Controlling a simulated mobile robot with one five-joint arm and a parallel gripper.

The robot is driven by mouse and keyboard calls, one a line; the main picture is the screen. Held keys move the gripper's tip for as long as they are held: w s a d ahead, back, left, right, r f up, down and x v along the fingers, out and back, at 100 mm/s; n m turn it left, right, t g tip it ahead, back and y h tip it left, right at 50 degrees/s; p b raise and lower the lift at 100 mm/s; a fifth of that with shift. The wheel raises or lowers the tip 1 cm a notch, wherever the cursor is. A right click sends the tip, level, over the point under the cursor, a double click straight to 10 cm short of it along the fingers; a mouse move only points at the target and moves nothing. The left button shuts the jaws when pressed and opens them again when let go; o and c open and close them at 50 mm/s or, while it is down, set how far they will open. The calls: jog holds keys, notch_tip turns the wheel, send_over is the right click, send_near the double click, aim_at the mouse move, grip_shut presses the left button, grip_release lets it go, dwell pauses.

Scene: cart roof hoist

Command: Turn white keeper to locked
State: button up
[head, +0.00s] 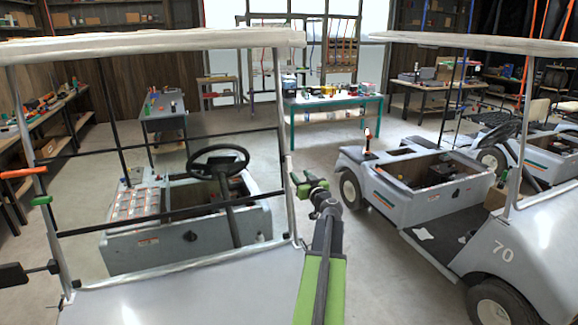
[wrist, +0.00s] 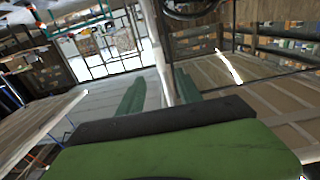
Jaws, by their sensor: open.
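I cannot make out a white keeper for certain in either view. The near cart (head: 180,285) has a pale roof (head: 150,42) on grey posts. An orange handle (head: 17,173) and a green handle (head: 41,200) stick out at its left post. My gripper (head: 305,184) is beside the cart's right post (head: 284,130). In the wrist view my gripper (wrist: 158,90) has its two green fingers apart, and a pale post (wrist: 159,50) shows between them. I cannot tell whether the fingers touch it. Nothing is seen held.
A second roofed cart (head: 430,190) stands to the right, with floor between the carts. A steering wheel (head: 219,161) and a dark rail cross the near cart's front. A teal workbench (head: 335,103) stands behind. A black part (head: 14,275) juts out at the lower left.

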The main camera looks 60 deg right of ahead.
aim_at(289, 164)
jog(key=x, duration=1.1)
jog(key=shift+w, duration=0.15)
grip_shut()
jog(key=shift+f, duration=0.1)
